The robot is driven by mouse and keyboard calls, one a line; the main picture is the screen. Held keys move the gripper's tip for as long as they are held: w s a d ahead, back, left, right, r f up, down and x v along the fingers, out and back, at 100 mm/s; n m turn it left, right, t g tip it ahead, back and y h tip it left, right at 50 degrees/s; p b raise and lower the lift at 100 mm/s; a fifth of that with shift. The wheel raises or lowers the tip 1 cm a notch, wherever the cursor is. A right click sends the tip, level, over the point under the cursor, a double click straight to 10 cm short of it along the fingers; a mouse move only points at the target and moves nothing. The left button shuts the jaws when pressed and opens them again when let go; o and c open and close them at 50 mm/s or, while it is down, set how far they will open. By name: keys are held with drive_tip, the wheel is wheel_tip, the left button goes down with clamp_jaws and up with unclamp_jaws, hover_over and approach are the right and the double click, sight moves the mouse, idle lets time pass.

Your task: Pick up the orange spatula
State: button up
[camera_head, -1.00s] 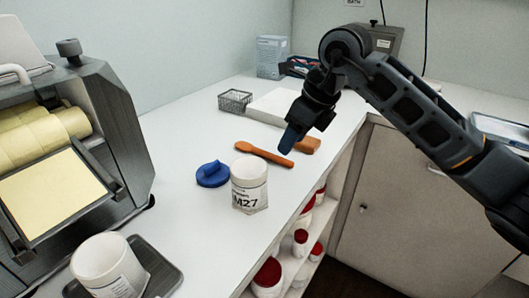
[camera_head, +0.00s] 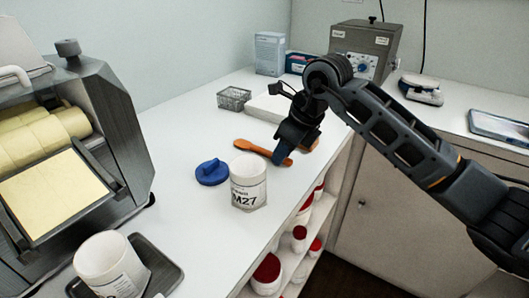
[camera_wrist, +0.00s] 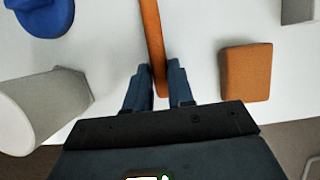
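The orange spatula (camera_head: 256,149) lies flat on the white counter, its broad end to the left and its handle to the right. My gripper (camera_head: 279,160) is over the handle end, pointing down. In the wrist view the spatula (camera_wrist: 153,40) runs from the top edge down between the two blue fingers of my gripper (camera_wrist: 160,88). Whether either finger touches the handle I cannot tell. The spatula appears to rest on the counter.
An orange block (camera_wrist: 246,72) lies right of my fingers. A wire basket (camera_head: 234,98) and a roller mill (camera_head: 100,120) are farther left. The counter's front edge is close.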

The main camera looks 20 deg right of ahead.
clamp_jaws()
drive_tip(key=shift+r, duration=0.15)
